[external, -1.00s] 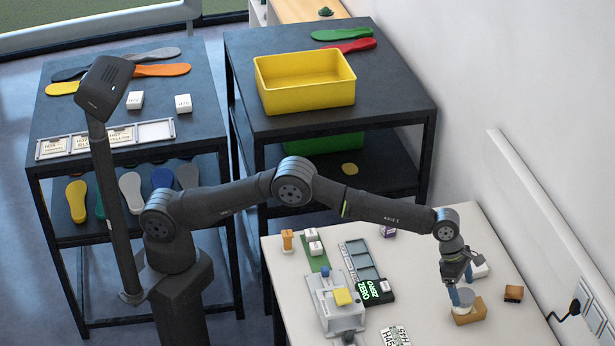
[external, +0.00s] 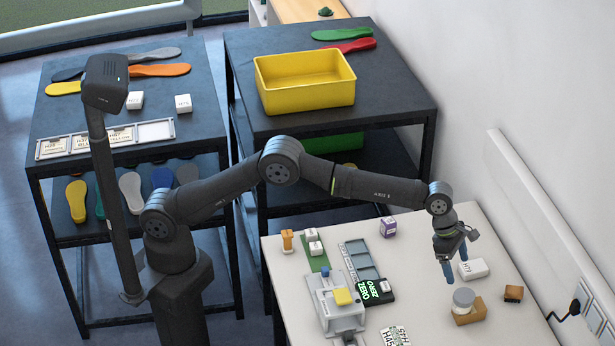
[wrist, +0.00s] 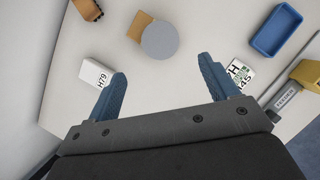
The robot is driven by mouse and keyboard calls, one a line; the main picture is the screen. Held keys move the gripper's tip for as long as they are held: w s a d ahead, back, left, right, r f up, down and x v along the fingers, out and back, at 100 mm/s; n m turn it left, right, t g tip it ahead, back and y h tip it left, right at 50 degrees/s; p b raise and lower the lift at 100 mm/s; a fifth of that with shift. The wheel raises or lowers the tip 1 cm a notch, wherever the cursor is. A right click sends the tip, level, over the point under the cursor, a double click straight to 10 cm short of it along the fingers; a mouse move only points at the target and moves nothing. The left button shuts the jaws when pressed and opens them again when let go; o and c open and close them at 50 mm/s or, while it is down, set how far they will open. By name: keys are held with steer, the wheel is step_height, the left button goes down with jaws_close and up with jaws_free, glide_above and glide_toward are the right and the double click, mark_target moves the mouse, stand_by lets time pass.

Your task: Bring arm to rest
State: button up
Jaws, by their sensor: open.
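My gripper (external: 446,271) hangs over the right part of the white table (external: 405,285). Its blue fingers are apart with nothing between them, and they also show in the wrist view (wrist: 158,88). A round grey-white piece (external: 463,298) sits on a tan wooden block (external: 470,314), below and in front of the fingers. In the wrist view the grey disc (wrist: 160,39) lies beyond the fingertips, apart from them. A white box marked H79 (wrist: 96,73) lies beside the left finger in the wrist view; it is right of the gripper in the external view (external: 474,268).
A small brown block (external: 513,293) lies near the table's right side. A grey machine with a yellow pad (external: 341,296), a green display (external: 374,290) and a purple-white box (external: 388,227) stand left of the gripper. A wall rail (external: 555,235) runs along the right.

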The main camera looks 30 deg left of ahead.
mark_target(464, 295)
steer(key=x, duration=1.2)
steer(key=shift+f, duration=0.1)
step_height(464, 295, up, 2)
steer(key=shift+r, duration=0.45)
